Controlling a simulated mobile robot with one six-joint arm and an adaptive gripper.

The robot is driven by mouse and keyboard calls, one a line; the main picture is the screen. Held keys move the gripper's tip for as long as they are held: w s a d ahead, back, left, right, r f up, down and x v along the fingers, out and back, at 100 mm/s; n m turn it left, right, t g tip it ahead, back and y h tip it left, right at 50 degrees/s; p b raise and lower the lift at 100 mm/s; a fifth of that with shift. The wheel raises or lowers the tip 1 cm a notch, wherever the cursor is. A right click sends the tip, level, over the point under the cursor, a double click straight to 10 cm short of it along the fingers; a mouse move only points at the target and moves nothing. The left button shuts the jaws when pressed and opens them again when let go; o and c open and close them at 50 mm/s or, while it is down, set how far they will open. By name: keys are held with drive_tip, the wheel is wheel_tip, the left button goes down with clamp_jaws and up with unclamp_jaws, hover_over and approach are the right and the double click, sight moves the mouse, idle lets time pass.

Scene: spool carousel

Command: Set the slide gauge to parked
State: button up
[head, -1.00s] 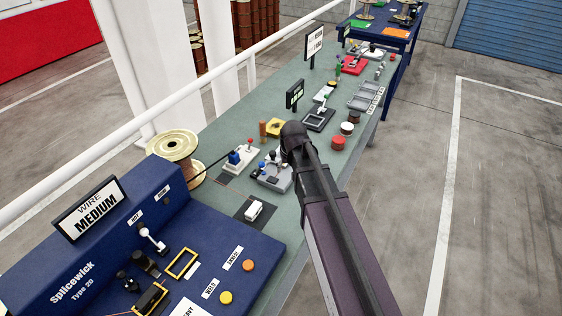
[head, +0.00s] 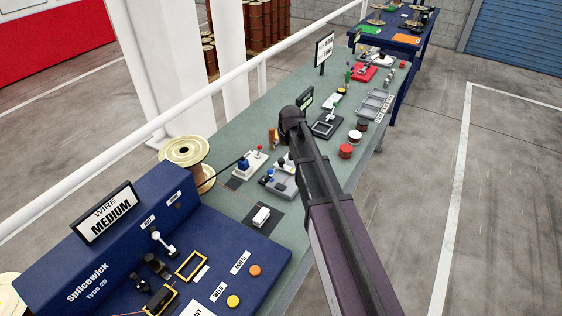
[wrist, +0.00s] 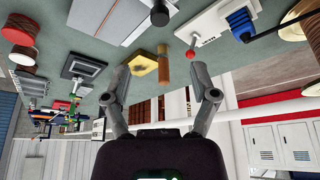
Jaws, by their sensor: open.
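No part is labelled as the slide gauge, so I cannot tell for certain which it is. A white plate with a blue block and red-knobbed lever (head: 249,163) sits on the green bench. It shows at the upper right of the wrist view (wrist: 212,32), with dark marks on its face. Beside it is a grey fixture with a blue knob (head: 280,184). My gripper (wrist: 160,84) is open and empty in the wrist view, its fingers apart. A wooden peg (wrist: 163,66) and a yellow block (wrist: 145,63) show between or behind them. In the head view my arm hides the fingers.
The blue Splicewick machine (head: 110,240) fills the near left, and a wire spool (head: 187,152) stands behind it. A white rail (head: 215,90) runs along the bench's back. Red and brown spools (head: 346,151), a grey tray (head: 374,104) and black signs stand farther along.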

sight(281, 160)
drive_tip(key=shift+b+x, duration=6.15)
drive_tip(key=shift+x, duration=0.6)
